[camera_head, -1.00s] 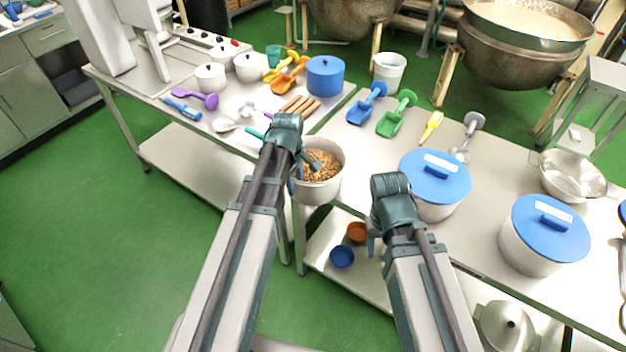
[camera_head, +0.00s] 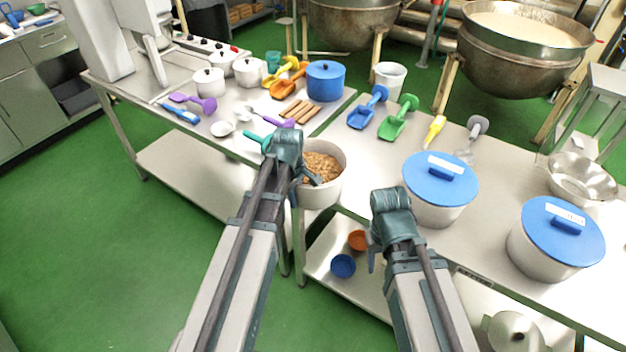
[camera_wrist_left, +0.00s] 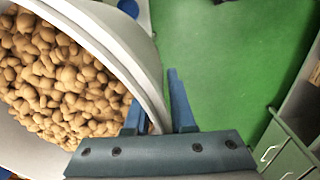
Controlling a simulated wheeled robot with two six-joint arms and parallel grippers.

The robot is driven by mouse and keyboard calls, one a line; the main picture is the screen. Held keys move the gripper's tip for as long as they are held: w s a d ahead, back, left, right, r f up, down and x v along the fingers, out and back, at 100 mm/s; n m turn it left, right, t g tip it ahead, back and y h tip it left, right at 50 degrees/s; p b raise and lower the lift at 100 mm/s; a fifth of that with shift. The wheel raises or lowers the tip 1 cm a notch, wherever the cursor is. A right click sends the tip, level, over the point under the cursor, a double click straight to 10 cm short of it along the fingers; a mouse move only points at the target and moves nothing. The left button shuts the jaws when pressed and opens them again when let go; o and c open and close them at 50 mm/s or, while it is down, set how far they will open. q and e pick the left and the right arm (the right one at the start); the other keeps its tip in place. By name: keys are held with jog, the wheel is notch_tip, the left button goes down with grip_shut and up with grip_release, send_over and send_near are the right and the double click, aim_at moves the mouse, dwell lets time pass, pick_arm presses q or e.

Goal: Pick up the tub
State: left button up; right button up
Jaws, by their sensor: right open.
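The tub (camera_head: 318,193) is a round, pale grey-white container filled with brown nuts. It sits at the near left corner of the right table. My left gripper (camera_head: 300,172) is at the tub's left rim. In the left wrist view, the tub wall (camera_wrist_left: 120,42) runs between its two fingers (camera_wrist_left: 156,115), one on the inside and one on the outside. Whether both fingers press on the wall cannot be told. My right gripper (camera_head: 373,245) is open and empty, in front of the right table's edge, right of the tub.
Two pots with blue lids (camera_head: 440,178) (camera_head: 562,232) stand on the right table. Blue and green scoops (camera_head: 397,120) lie behind the tub. Brown sticks (camera_head: 300,112) and a blue pot (camera_head: 325,80) are on the left table. Orange and blue bowls (camera_head: 343,266) sit on the lower shelf.

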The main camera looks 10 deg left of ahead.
pick_arm(q)
grip_shut()
dwell(1.1)
